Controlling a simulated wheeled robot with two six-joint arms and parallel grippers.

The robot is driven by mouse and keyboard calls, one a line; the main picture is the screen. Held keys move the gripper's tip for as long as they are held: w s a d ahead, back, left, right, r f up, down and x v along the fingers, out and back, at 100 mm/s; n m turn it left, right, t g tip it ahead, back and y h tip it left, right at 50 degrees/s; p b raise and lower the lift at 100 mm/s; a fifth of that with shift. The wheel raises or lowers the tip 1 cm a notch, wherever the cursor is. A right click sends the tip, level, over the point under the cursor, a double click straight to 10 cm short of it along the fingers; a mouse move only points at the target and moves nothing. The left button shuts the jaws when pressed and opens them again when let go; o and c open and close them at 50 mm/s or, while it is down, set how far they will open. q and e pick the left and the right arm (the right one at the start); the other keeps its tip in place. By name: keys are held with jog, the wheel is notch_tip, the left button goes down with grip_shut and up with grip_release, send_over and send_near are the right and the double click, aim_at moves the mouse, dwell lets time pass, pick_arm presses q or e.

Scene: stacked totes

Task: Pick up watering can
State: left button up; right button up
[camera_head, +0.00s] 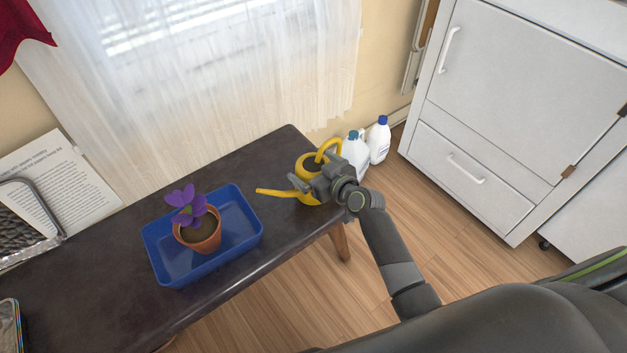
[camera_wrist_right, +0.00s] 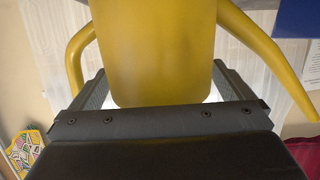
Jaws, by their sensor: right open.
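The yellow watering can (camera_head: 309,163) stands upright at the right end of the dark table, its spout pointing left and its handle on the right. My right gripper (camera_head: 306,183) is open at the can, its fingers partly covering the can's front. In the right wrist view the can's body (camera_wrist_right: 155,50) fills the middle, between the two fingers of the gripper (camera_wrist_right: 155,95). The handle shows on the left there and the spout on the right. I cannot tell whether a finger touches the can. My left gripper is not in view.
A blue tray (camera_head: 165,262) with a potted purple flower (camera_head: 199,231) sits on the table (camera_head: 270,262), left of the can. White bottles (camera_head: 379,139) stand on the floor behind the table's right end. A white cabinet (camera_head: 520,90) is at the right.

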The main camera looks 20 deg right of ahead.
jog(key=shift+c, duration=0.3)
jog(key=c, duration=1.7)
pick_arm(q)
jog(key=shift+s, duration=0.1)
pick_arm(e)
jog(key=shift+w+r, duration=0.15)
jog(key=shift+c, duration=0.6)
jog(key=shift+r+p, duration=0.3)
jog(key=shift+r, duration=0.2)
notch_tip(320, 180, up, 7)
jog(key=p, duration=0.2)
jog(key=shift+f+p, duration=0.1)
jog(key=shift+p, duration=0.25)
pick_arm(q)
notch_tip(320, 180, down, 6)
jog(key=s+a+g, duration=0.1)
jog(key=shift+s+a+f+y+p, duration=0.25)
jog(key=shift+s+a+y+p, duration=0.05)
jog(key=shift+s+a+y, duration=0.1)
pick_arm(e)
jog(key=shift+r, duration=1.15)
